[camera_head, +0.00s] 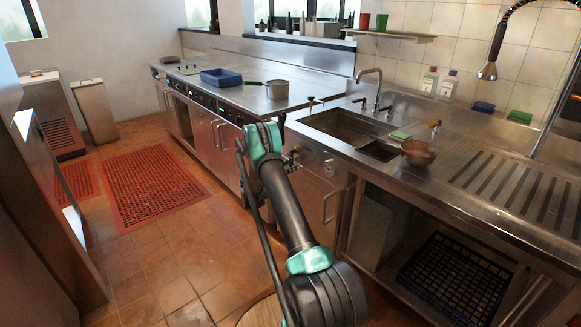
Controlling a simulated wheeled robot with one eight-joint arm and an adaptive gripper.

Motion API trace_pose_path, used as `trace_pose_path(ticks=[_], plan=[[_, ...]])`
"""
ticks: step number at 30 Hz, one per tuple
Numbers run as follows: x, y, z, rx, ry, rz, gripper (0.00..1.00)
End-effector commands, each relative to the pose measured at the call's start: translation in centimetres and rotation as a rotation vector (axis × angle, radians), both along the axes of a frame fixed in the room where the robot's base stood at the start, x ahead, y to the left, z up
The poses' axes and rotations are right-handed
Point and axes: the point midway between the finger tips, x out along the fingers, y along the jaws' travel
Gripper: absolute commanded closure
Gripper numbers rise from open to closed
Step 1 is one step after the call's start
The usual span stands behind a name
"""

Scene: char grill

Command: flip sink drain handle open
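The steel sink basin (340,124) is set into the counter at the centre right, with a tap (375,85) behind it. A small fitting (293,155) beside the arm is unclear.
A wooden bowl (419,152) and a green sponge (400,135) are by the sink's right side. A pot (277,89) and a blue tray (221,77) stand on the left counter. Red mats (150,185) lie on the floor at left. An open shelf holds a black crate (455,278).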

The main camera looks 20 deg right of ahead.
Motion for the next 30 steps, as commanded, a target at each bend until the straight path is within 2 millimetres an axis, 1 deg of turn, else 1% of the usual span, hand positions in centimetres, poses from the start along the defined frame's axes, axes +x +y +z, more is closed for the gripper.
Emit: trace_pose_path(ticks=[5, 8, 11, 15, 21, 24, 30], plan=[[-0.1, 0.2, 0.0, 0.0, 0.0, -0.001, 0.6], [-0.3, 1.0, 0.0, 0.0, 0.001, 0.0, 0.6], [-0.9, 2.4, 0.0, 0.0, 0.001, 0.002, 0.6], [-1.8, 5.2, 0.0, 0.0, 0.0, 0.003, 0.6], [-3.1, 8.8, 0.0, 0.0, 0.0, 0.002, 0.6], [-3.6, 10.1, 0.0, 0.0, 0.0, 0.001, 0.6], [-4.1, 11.3, 0.0, 0.0, 0.0, 0.001, 0.6]])
